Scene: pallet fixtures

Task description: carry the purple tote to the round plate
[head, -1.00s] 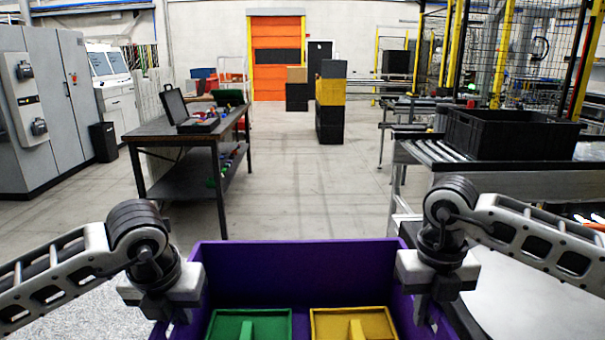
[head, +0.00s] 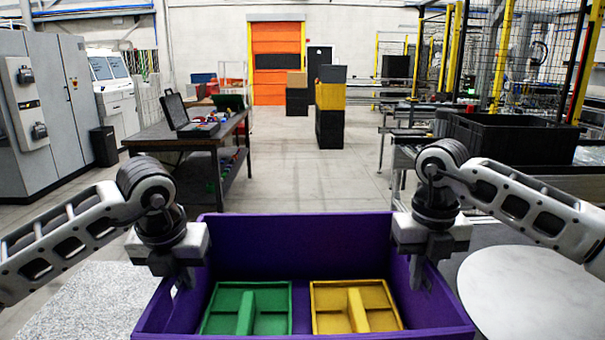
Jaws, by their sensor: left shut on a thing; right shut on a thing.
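The purple tote (head: 300,245) is in the lower middle of the head view, held between my two grippers. Inside it, a green divided tray (head: 222,308) lies on the left and a yellow divided tray (head: 375,296) on the right. My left gripper (head: 183,275) is shut on the tote's left wall. My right gripper (head: 420,268) is shut on its right wall. The round plate (head: 535,295), pale grey and flat, lies to the right of the tote, cut off by the picture's right side and partly covered by my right arm.
A dark workbench (head: 165,135) with an open case stands ahead on the left. A conveyor with a black crate (head: 510,138) is ahead on the right. A speckled light patch (head: 90,305) lies at lower left. The middle floor is clear up to stacked boxes (head: 330,128).

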